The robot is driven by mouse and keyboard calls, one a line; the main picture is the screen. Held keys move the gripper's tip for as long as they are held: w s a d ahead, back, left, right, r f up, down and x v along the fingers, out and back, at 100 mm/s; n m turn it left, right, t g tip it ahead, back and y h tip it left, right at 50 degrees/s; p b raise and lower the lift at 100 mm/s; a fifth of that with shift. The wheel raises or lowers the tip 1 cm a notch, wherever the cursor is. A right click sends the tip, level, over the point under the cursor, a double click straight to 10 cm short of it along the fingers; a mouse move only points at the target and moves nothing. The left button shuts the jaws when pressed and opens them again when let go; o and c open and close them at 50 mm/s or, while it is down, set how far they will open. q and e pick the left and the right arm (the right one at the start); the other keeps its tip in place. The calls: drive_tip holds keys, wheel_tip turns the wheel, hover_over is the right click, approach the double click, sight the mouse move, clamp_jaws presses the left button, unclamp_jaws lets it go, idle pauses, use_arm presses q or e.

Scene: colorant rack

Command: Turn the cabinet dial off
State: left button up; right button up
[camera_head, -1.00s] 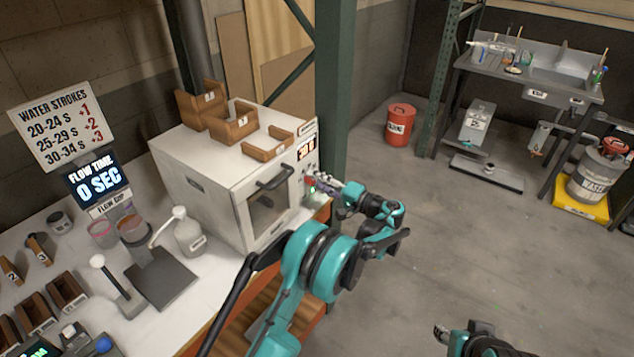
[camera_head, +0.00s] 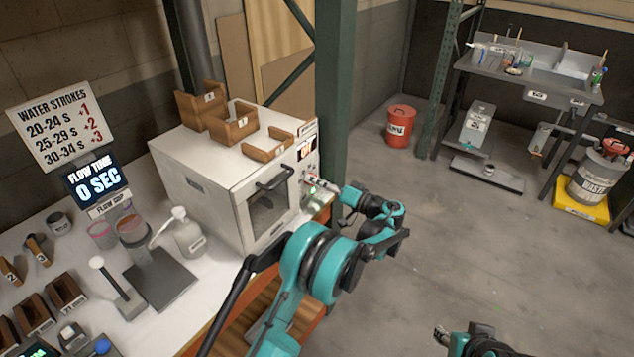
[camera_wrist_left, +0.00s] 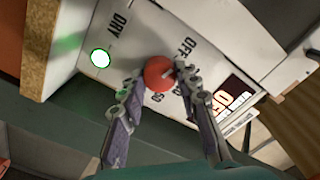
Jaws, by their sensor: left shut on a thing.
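The white cabinet (camera_head: 215,185) stands on the bench with its control panel at its right edge. In the left wrist view the dial (camera_wrist_left: 158,73) is a round red knob on the white panel. A short white mark on it slants toward the upper right, roughly toward the "OFF" lettering; its exact setting is hard to tell. "DRY" and small numbers also show around it. My left gripper (camera_wrist_left: 152,84) has its fingers on either side of the knob, shut on it. In the head view the left gripper (camera_head: 318,187) is small at the panel. My right gripper (camera_head: 441,334) is at the bottom, its fingers unclear.
A lit panel display (camera_wrist_left: 232,95) has red characters, hard to read. A round light (camera_wrist_left: 100,58) glows white-green. Wooden holders (camera_head: 268,148) stand on the cabinet. A green post (camera_head: 335,100) rises behind the panel.

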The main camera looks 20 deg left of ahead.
idle(0.3)
use_arm(q)
drive_tip(key=o, duration=1.2)
drive_tip(key=shift+c, duration=0.2)
drive_tip(key=v, duration=1.2)
